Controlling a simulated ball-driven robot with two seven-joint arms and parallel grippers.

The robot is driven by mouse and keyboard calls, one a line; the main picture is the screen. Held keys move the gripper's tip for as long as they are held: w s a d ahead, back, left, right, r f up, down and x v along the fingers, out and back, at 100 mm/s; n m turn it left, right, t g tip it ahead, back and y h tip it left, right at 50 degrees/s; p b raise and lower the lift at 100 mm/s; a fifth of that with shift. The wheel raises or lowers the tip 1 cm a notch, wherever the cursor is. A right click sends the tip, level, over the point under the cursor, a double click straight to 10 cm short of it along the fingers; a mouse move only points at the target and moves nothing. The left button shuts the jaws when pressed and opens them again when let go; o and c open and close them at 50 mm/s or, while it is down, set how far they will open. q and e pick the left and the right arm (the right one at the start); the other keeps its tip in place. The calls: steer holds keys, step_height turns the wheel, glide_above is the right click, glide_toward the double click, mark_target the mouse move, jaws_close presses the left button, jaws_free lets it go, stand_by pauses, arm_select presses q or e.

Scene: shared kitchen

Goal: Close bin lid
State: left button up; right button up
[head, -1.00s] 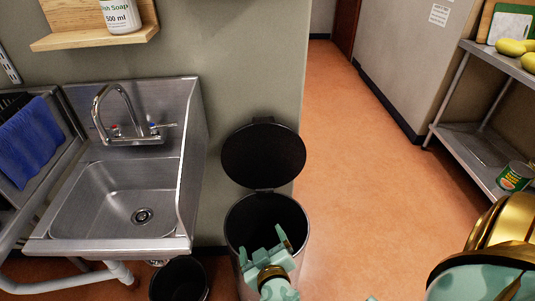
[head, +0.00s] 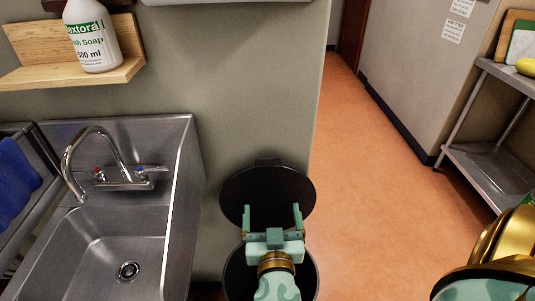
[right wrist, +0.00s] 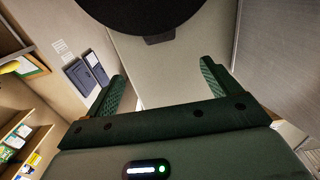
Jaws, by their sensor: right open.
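The bin (head: 235,280) is a dark round can by the wall, with its mouth partly hidden behind my right gripper. Its round black lid (head: 270,185) stands open, raised at the back near the wall. My right gripper (head: 272,212) is open and empty over the bin's mouth, its two fingers pointing toward the lid and overlapping its lower part in the head view. In the right wrist view the lid (right wrist: 140,14) is a dark disc at the top, beyond the open fingers (right wrist: 162,76); no contact is visible. My left gripper is not in view.
A steel sink (head: 100,250) with a faucet stands left of the bin. A wooden shelf (head: 30,76) with a soap bottle (head: 92,38) hangs above it. A steel rack (head: 485,165) is at the right. The orange floor (head: 385,190) between is clear.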

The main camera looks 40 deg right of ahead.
mark_target(268, 161)
steer(key=x, duration=1.6)
steer(key=shift+w+r, duration=0.1)
steer(key=shift+w, duration=0.1)
